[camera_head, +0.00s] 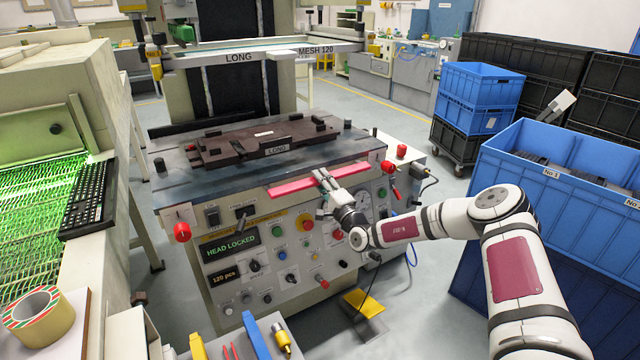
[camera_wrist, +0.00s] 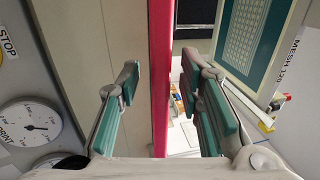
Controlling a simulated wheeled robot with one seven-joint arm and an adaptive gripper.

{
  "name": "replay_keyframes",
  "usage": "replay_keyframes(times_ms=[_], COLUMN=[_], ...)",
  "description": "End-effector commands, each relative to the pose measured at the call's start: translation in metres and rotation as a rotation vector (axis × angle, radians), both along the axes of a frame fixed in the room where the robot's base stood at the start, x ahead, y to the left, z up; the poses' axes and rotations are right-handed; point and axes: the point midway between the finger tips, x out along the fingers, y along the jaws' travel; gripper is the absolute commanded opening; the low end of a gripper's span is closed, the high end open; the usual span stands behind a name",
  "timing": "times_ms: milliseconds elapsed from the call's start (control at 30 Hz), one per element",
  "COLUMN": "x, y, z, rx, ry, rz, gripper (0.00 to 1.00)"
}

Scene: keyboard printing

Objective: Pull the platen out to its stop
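The platen (camera_head: 181,176) is a dark flat table on the machine, bearing a brown fixture (camera_head: 240,141) with a LONG label. A red bar (camera_head: 292,186) runs along its front edge. My gripper (camera_head: 322,177) is at the right half of this bar. In the wrist view, my gripper (camera_wrist: 160,98) is open, and the red bar (camera_wrist: 161,60) passes upright in the picture between the two green-padded fingers. The left finger is clearly apart from the bar. The right finger is closer to it, with a gap still visible. How far the platen is out is hard to tell.
The front panel (camera_head: 285,262) below the bar has knobs, buttons and a HEAD LOCKED display (camera_head: 230,246). A red button (camera_head: 182,232) sticks out at left, a red lever (camera_head: 389,167) at right. Blue crates (camera_head: 540,150) stand at right. A keyboard (camera_head: 89,197) lies left.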

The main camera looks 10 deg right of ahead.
Motion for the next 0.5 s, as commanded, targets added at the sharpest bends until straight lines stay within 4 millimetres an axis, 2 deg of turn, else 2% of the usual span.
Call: replay_keyframes(times_ms=[367,467,500], x=[0.0062,0.0062,0.0061], y=[0.0015,0.0015,0.0016], z=[0.0015,0.0015,0.0015], rx=[0.000,0.000,-0.001], ry=[0.001,0.001,0.001], rz=[-0.001,-0.001,-0.001], gripper=[0.33,0.15,0.06])
